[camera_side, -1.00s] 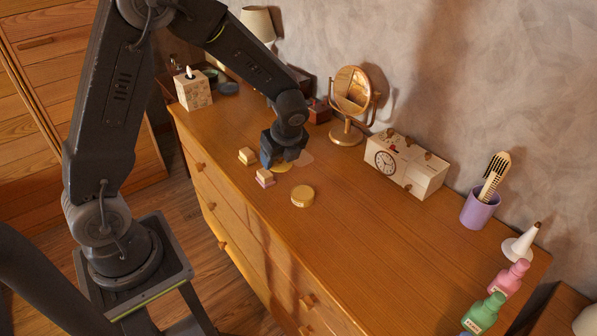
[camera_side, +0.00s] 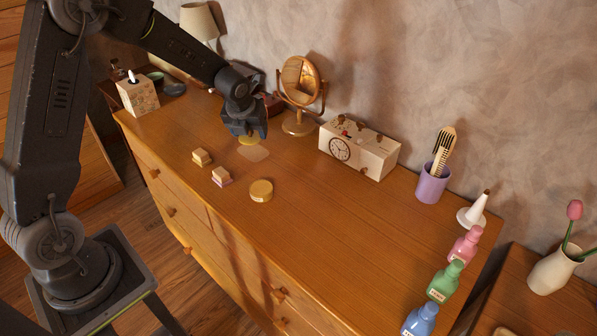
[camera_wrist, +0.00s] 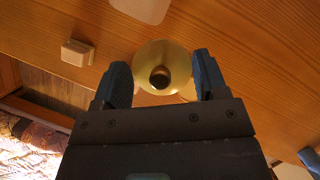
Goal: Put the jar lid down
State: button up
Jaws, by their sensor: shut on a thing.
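The jar lid is a round gold disc with a dark knob in its middle; it shows in the wrist view (camera_wrist: 178,84) and in the side view (camera_side: 249,141). My gripper (camera_wrist: 159,64) is shut on it, with one finger at each side. The lid is just behind a flat pale tan patch (camera_side: 256,154). I cannot tell how high the lid is above the wood.
A round gold tin (camera_side: 261,191) and two small blocks (camera_side: 201,157) (camera_side: 222,177) stand nearer the front. A round mirror (camera_side: 299,123) and a box with a clock face (camera_side: 358,149) stand behind. The wood right of the tin is clear up to the bottles (camera_side: 445,281).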

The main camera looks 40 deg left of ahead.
jog(key=shift+w+f+m+h, duration=0.2)
jog(key=shift+w+m+h, duration=0.2)
jog(key=shift+w+m, duration=0.8)
send_over(301, 169)
jog(key=s, duration=0.1)
jog(key=f, duration=0.7)
jog(key=shift+s+d, duration=0.1)
jog(key=shift+d, duration=0.2)
jog(key=shift+f, duration=1.95)
jog(key=shift+f, duration=0.1)
jog(key=o, duration=0.9)
jog(key=shift+f, duration=0.1)
jog(key=v, duration=1.2)
jog(key=shift+s+r, duration=0.2)
jog(key=shift+r, duration=0.05)
